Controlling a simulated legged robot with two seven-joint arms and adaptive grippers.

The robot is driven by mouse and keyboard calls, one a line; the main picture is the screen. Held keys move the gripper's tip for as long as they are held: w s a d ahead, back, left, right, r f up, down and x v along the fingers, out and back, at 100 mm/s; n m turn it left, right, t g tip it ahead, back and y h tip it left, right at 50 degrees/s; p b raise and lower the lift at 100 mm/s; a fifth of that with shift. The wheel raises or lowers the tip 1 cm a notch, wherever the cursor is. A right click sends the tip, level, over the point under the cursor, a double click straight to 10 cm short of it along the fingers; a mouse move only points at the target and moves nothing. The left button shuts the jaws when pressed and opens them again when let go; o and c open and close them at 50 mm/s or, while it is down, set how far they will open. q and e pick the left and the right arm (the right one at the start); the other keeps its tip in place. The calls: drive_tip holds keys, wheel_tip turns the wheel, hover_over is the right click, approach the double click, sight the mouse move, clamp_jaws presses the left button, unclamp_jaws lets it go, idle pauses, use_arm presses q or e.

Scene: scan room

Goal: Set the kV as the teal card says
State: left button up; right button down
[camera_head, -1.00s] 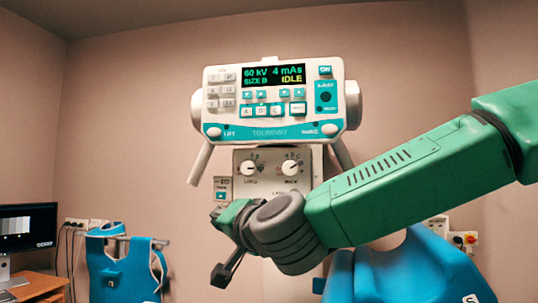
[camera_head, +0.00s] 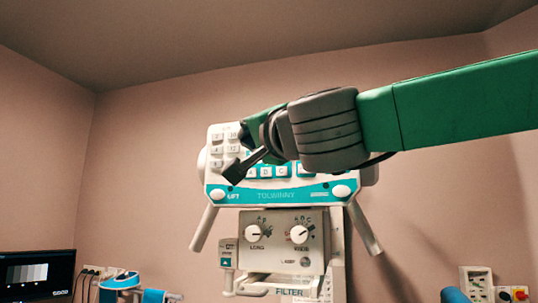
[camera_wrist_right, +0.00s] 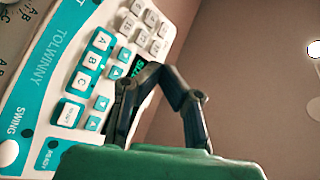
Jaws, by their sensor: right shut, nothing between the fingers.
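The white and teal control panel (camera_head: 262,194) stands ahead, and my right arm hides most of its upper part, including the display. My right gripper (camera_head: 234,172) is shut and empty, in front of the panel's left side, near the keypad (camera_head: 225,145). In the right wrist view, the gripper's dark fingers (camera_wrist_right: 155,75) cover part of the display (camera_wrist_right: 138,66), of which only a green sliver shows. The teal arrow keys (camera_wrist_right: 101,103) show beside the fingers; I cannot tell whether they touch. No readable teal card shows. My left gripper is out of view.
Two dials, the left one (camera_head: 253,233) and the right one (camera_head: 298,234), sit on a grey box below the panel. A handle (camera_head: 204,228) slants down at the left. A monitor (camera_head: 35,275) stands at far left. Wall space beside the panel is free.

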drive_tip(key=shift+w, duration=0.1)
drive_tip(key=w+d+p, duration=0.1)
drive_tip(key=w+d, duration=0.1)
drive_tip(key=w, duration=0.6)
drive_tip(key=shift+w+d, duration=0.15)
drive_tip(key=shift+d, duration=0.05)
drive_tip(key=shift+a, duration=0.1)
drive_tip(key=shift+p, duration=0.3)
idle(1.0)
drive_tip(key=shift+w+d, duration=0.2)
drive_tip(key=shift+w, duration=0.1)
